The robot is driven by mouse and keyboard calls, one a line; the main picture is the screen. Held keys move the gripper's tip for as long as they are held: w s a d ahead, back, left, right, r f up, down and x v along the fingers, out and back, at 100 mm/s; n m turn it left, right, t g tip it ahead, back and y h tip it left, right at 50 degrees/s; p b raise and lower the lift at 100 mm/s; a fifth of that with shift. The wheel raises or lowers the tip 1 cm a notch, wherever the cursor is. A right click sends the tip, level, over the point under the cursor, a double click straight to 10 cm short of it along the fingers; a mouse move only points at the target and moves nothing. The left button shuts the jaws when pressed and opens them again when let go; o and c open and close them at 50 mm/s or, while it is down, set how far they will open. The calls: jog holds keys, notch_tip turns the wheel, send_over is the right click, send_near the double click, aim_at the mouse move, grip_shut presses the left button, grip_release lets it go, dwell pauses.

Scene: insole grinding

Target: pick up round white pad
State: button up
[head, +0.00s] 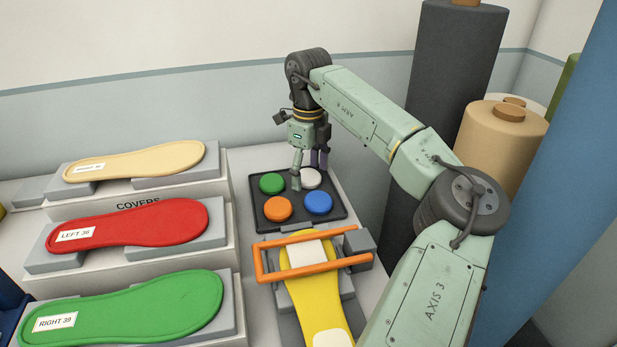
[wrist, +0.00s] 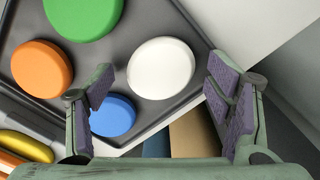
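The round white pad (head: 311,179) lies in the back right of a dark tray, partly hidden by my gripper in the head view. In the wrist view the white pad (wrist: 161,68) is whole and lies beyond the fingertips, roughly between them. My gripper (head: 307,172) is over the tray with its fingers pointing down. In the wrist view my gripper (wrist: 160,90) is open, its purple-padded fingers wide apart, with nothing held. I cannot tell exactly how high the fingertips are above the pad.
The dark tray (head: 297,208) also holds a green pad (head: 272,184), an orange pad (head: 278,209) and a blue pad (head: 318,203). A yellow insole (head: 318,298) sits under an orange frame (head: 262,262) in front. Insoles on stands are left; tall rolls (head: 440,90) stand right.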

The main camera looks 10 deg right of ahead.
jog(key=c, duration=0.7)
jog(key=shift+r, duration=0.1)
